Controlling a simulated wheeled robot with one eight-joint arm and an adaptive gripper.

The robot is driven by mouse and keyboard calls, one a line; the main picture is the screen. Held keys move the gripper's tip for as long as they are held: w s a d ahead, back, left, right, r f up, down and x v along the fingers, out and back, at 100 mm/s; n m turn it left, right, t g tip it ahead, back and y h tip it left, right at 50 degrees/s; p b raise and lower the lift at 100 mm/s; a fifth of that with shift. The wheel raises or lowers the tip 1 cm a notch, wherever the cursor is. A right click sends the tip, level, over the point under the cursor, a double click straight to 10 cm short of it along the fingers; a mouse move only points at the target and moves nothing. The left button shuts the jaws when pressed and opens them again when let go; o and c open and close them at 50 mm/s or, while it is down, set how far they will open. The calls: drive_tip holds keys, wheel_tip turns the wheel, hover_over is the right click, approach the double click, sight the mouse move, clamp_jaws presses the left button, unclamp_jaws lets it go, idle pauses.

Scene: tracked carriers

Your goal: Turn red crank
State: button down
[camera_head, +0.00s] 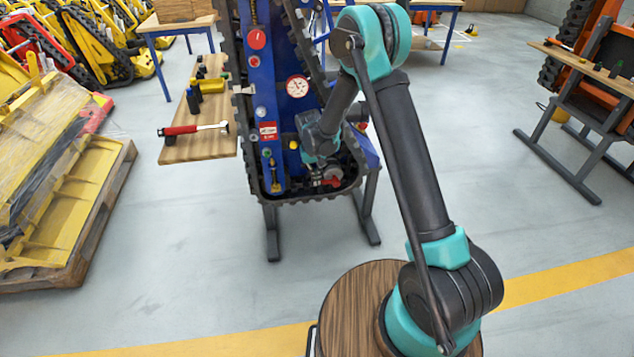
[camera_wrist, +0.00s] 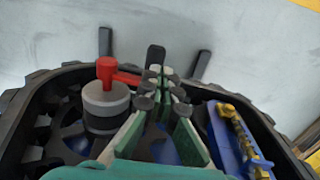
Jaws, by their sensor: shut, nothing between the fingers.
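The red crank (camera_wrist: 108,71) sits on top of a grey cylinder (camera_wrist: 105,106) in the wrist view, left of my gripper. Its red arm extends right, with its end close beside my fingertips; I cannot tell whether they touch. My gripper (camera_wrist: 161,78) is shut and empty, its green-sided fingers together. In the head view, the crank (camera_head: 333,181) is a small red spot low on the blue tracked carrier (camera_head: 279,100). My gripper (camera_head: 317,178) is just left of it there, and my arm partly covers the carrier.
A black rubber track (camera_head: 255,170) surrounds the carrier's lower end. A wooden side shelf (camera_head: 205,149) at left holds a red-handled hammer (camera_head: 190,129) and bottles. A blue part with a yellow piece (camera_wrist: 240,140) lies right of my fingers. Floor in front is clear.

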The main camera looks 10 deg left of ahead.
wheel_tip(320, 180, up, 10)
drive_tip(key=g+y, duration=0.1)
drive_tip(key=y, duration=0.4)
approach(321, 186)
drive_tip(key=x, duration=0.7)
drive_tip(key=shift+w, duration=0.1)
idle(0.3)
drive_tip(key=shift+a+f+h, duration=0.15)
drive_tip(key=shift+f+h, duration=0.15)
drive_tip(key=shift+f, duration=0.15)
